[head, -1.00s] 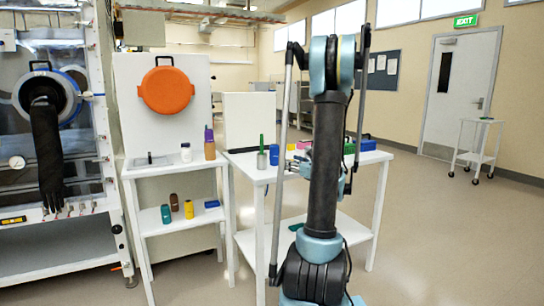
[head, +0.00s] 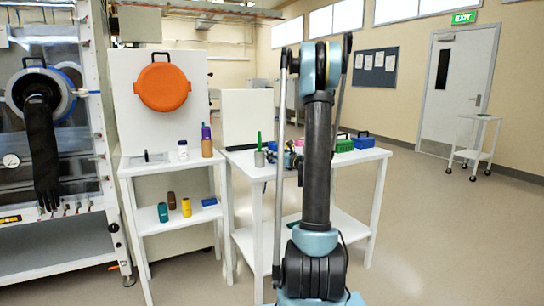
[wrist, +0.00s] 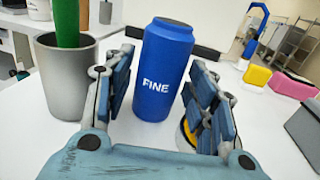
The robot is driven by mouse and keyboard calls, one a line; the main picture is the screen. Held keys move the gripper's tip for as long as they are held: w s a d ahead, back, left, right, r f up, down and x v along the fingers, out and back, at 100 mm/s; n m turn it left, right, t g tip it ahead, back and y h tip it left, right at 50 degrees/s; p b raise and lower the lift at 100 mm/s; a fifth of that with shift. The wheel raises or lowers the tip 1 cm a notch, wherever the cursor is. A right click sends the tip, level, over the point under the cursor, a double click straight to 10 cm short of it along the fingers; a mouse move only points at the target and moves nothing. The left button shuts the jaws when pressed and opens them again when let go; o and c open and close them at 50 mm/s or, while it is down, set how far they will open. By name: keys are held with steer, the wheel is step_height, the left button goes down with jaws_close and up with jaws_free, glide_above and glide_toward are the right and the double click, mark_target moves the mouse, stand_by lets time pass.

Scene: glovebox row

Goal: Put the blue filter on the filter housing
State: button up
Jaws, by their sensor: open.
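The blue filter (wrist: 166,72) is an upright blue cylinder marked "FINE", standing on the white table (wrist: 130,165) in the wrist view. My gripper (wrist: 163,84) is open, with its fingers on either side of the filter; I see no clear grip on it.
A grey cup (wrist: 66,85) holding a green object (wrist: 66,22) stands close to the left finger. Pink (wrist: 257,75), yellow (wrist: 284,82) and grey (wrist: 305,130) items lie to the right. An orange lid (head: 163,86) is on the white panel at left.

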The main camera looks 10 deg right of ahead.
steer(key=shift+x, duration=2.95)
steer(key=c, duration=1.1)
jaws_close()
